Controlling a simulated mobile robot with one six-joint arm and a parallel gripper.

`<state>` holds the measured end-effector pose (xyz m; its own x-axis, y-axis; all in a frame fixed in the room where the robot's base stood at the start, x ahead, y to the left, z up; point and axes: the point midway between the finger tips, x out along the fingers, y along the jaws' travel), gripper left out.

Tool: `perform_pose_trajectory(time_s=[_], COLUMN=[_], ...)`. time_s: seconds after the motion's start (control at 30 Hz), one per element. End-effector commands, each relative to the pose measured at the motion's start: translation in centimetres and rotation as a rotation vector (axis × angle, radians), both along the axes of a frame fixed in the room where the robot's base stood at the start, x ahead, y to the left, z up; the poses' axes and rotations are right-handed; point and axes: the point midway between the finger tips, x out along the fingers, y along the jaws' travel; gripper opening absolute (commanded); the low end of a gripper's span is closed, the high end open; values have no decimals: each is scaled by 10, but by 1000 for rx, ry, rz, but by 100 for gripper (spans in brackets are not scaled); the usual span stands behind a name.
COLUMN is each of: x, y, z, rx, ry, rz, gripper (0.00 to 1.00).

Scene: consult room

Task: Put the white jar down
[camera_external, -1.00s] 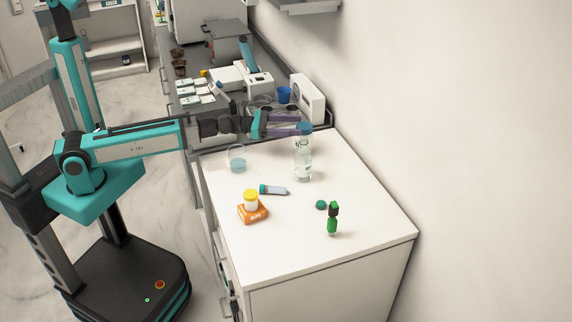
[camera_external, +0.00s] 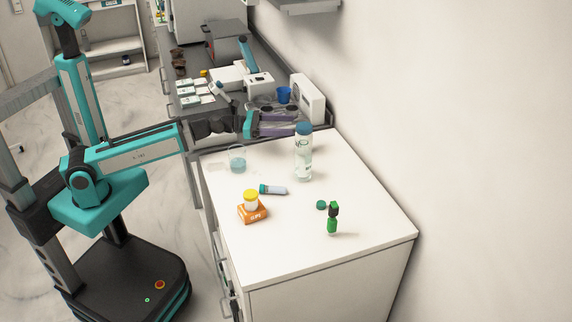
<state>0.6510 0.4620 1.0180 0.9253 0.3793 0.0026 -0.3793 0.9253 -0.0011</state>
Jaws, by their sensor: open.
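A small white jar (camera_external: 251,206) with a yellow lid stands upright on an orange wipes pack (camera_external: 253,214) on the white counter (camera_external: 290,253).
A glass beaker with blue liquid (camera_external: 238,164), a blue-capped tube (camera_external: 273,190), a green round cap (camera_external: 321,205) and a green dropper bottle (camera_external: 332,222) are on the counter. The counter's front is clear. A grey bench with equipment is behind, a wall at right.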

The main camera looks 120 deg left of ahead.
Motion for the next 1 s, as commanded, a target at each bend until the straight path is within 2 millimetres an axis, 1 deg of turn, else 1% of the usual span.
perform_pose_trajectory(time_s=[0.03,0.4,1.0], x=[-2,-8,-9], y=[-1,-2,-2], z=[-4,-3,-2], rx=[1,-2,-2], ry=[0,2,2], rz=[1,7,7], gripper=[64,64,64])
